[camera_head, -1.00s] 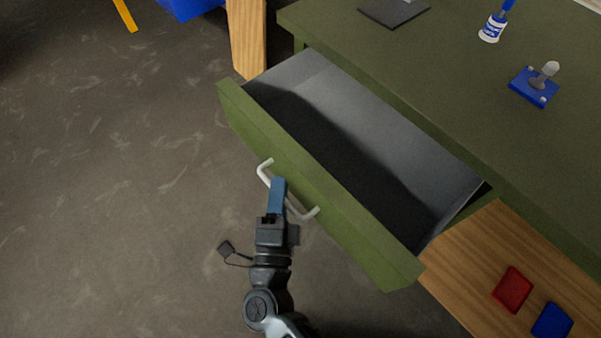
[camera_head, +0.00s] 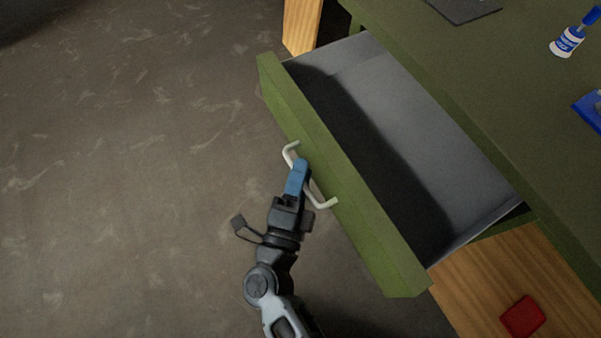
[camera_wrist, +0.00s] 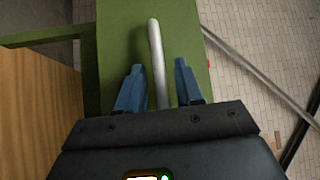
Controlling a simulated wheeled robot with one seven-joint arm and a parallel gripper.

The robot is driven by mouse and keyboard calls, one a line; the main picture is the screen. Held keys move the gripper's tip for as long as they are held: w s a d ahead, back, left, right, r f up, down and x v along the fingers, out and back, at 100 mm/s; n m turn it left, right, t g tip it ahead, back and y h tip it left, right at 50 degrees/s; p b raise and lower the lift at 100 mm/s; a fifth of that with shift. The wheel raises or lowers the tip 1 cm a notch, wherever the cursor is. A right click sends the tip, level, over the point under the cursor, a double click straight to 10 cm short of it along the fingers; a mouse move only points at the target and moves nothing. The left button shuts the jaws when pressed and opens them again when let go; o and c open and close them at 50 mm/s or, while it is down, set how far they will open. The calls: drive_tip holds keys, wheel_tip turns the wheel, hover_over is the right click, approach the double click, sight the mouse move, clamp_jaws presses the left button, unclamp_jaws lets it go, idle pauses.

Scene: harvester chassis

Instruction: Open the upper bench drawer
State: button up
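The upper bench drawer, with a green front (camera_head: 345,180), stands pulled well out from the green bench (camera_head: 480,90). Its grey inside looks empty. The pale bar handle (camera_head: 324,203) is on the drawer front; it also shows in the wrist view (camera_wrist: 155,45). My gripper (camera_head: 301,165) is at the handle, its blue fingers overlapping the handle in the head view. In the wrist view my gripper (camera_wrist: 159,68) has its two fingers apart, one on each side of the bar, with a visible gap to it on both sides.
A wooden panel (camera_head: 490,285) with a red block (camera_head: 522,316) is below the bench at the right. A wooden leg (camera_head: 301,25) stands at the far end. A blue-and-white bottle (camera_head: 567,42) and a dark plate (camera_head: 462,8) are on the bench top. The floor (camera_head: 130,180) at left is clear.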

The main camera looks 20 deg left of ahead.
drive_tip(key=s+d+f+b, duration=0.1)
drive_tip(key=s, duration=0.6)
drive_tip(key=shift+s, duration=0.35)
